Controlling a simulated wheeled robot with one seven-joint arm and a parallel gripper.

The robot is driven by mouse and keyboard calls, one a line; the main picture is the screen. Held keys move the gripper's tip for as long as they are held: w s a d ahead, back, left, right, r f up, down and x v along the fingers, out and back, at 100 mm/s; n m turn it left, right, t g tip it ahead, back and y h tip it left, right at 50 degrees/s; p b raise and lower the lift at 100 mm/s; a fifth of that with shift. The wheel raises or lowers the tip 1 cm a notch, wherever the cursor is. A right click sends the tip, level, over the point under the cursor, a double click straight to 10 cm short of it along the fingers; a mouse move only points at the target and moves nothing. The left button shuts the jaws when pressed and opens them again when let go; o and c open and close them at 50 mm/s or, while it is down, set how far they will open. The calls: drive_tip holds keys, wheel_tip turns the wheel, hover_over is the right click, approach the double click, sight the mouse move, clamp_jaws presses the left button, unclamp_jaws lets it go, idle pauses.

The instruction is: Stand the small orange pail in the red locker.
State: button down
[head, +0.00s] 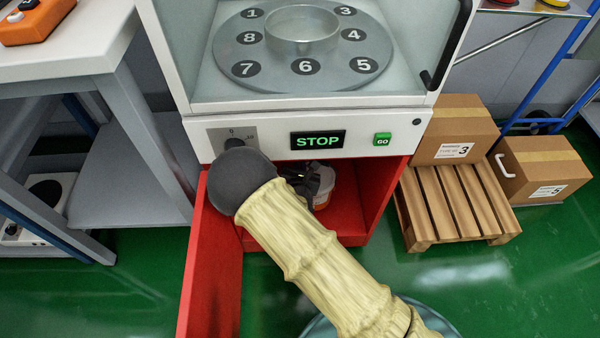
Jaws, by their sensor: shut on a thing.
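The red locker (346,208) is the open compartment under the white machine. Its red door (212,268) stands open on the left. The small orange pail (323,199) is inside the locker opening, partly hidden behind my gripper. My gripper (318,184) reaches into the opening and is shut on the pail. My arm covers the left and lower part of the opening. I cannot tell whether the pail's base touches the locker floor.
Above the locker are a dial (233,143), a STOP display (317,140) and a green GO button (382,139). A wooden pallet (455,205) and cardboard boxes (541,168) stand to the right. A grey-white bench (75,45) is on the left. Green floor lies free in front.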

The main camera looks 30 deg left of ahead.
wheel_tip(320, 180, down, 4)
drive_tip(key=shift+r+b, duration=0.25)
drive_tip(key=shift+b, duration=0.8)
drive_tip(key=shift+r, duration=0.1)
drive_tip(key=c, duration=2)
unclamp_jaws()
drive_tip(key=shift+f, duration=0.25)
drive_tip(key=o, duration=0.4)
drive_tip(key=shift+r, duration=0.1)
drive_tip(key=shift+s+r, duration=0.15)
drive_tip(key=p+v, duration=0.6)
drive_tip(key=v, duration=0.5)
drive_tip(key=shift+s+d, duration=0.25)
drive_tip(key=shift+s, duration=0.05)
